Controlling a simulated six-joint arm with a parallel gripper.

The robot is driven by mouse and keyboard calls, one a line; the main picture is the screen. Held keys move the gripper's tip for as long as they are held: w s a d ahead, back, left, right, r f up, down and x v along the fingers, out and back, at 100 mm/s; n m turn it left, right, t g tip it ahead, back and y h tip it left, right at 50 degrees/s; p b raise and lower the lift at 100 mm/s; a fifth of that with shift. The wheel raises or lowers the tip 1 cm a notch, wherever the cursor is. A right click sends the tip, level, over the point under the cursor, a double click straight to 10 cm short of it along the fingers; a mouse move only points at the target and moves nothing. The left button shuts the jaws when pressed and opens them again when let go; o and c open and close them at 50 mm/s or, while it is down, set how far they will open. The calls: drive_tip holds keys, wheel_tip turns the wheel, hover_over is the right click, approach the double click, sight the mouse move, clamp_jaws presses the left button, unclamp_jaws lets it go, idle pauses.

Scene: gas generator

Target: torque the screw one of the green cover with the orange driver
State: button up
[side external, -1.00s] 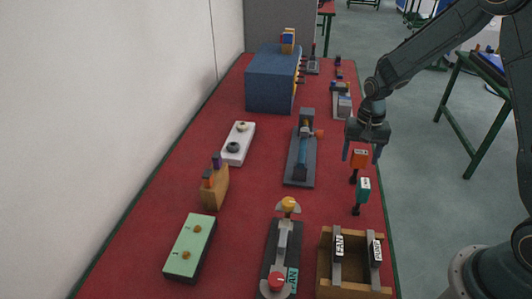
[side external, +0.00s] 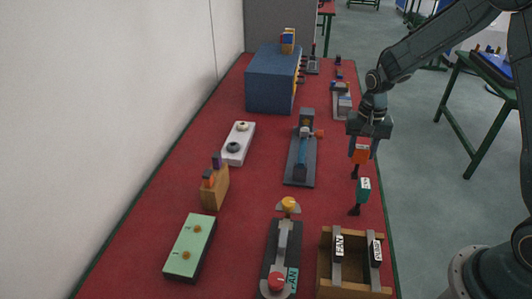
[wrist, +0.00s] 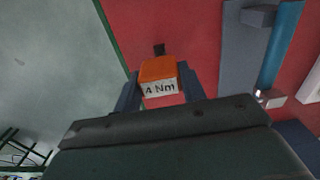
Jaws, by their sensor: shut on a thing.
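The orange driver (side external: 361,154) is upright near the table's right edge, with a dark shaft below its handle. My gripper (side external: 363,152) is shut on its handle, one finger on each side. In the wrist view the orange handle (wrist: 158,70) shows a white "4 Nm" label between the fingers (wrist: 160,88). Whether the driver's tip is clear of the table is hard to tell. The green cover (side external: 186,240) lies at the front left of the table. It carries two brass screws, a far one (side external: 197,229) and a near one (side external: 186,255).
A teal driver (side external: 363,189) stands just in front of the orange one. A wooden box with "FAN" and "PUMP" parts (side external: 326,260), a lever fixture (side external: 281,255) and a grey-blue fixture (side external: 301,165) stand nearby. Red table between the fixtures and green cover is free.

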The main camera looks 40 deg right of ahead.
drive_tip(key=shift+r, duration=2.95)
drive_tip(key=shift+r, duration=0.1)
